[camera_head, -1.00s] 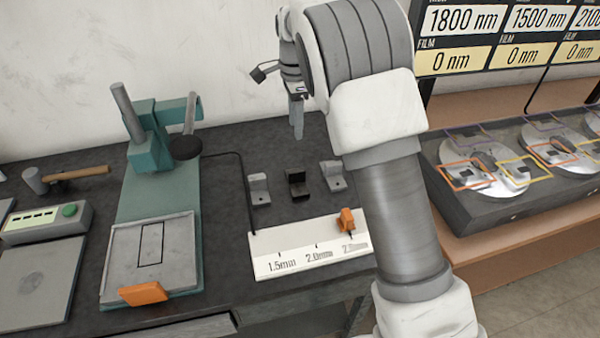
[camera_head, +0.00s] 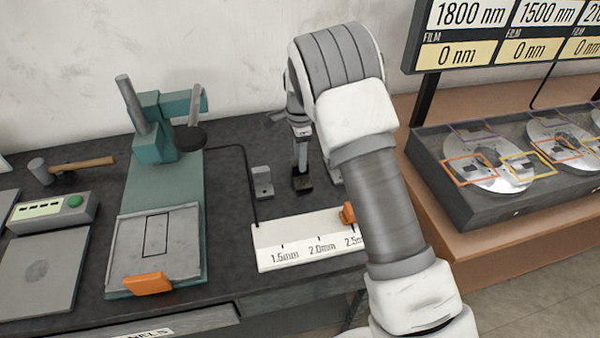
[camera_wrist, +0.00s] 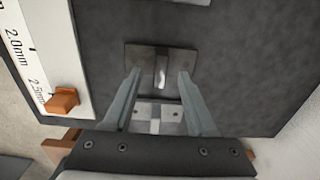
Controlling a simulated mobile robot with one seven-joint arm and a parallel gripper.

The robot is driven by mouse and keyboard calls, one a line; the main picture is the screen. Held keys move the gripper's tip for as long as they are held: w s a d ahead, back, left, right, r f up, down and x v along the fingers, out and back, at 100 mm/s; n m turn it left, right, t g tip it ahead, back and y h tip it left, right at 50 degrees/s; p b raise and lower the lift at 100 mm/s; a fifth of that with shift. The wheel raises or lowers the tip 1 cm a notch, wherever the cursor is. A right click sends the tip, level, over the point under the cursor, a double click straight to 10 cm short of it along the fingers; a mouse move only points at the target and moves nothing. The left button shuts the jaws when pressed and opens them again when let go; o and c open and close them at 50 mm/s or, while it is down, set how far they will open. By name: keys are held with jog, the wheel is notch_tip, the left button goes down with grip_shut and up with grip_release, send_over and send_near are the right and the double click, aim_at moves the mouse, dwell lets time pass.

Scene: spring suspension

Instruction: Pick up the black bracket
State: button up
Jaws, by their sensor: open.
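The black bracket (camera_head: 303,184) stands on the dark bench between two grey brackets. In the head view my gripper (camera_head: 301,165) points down right over it and hides part of it. In the wrist view the black bracket (camera_wrist: 148,55) shows its flat base and an upright tab lit brightly at one edge. My gripper (camera_wrist: 159,74) is open there, one fingertip on each side of the tab, with gaps visible. Whether the fingertips touch the base or hang above it, I cannot tell.
A grey bracket (camera_head: 262,184) stands to the left; another (camera_head: 334,174) is close on the right, partly behind my arm. A white thickness scale (camera_head: 300,240) with an orange slider (camera_head: 347,213) lies in front. A green press (camera_head: 160,180) stands left.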

aim_at(302, 181)
notch_tip(302, 181, down, 4)
jog(key=shift+r, duration=0.1)
grip_shut()
jog(key=shift+w, duration=0.1)
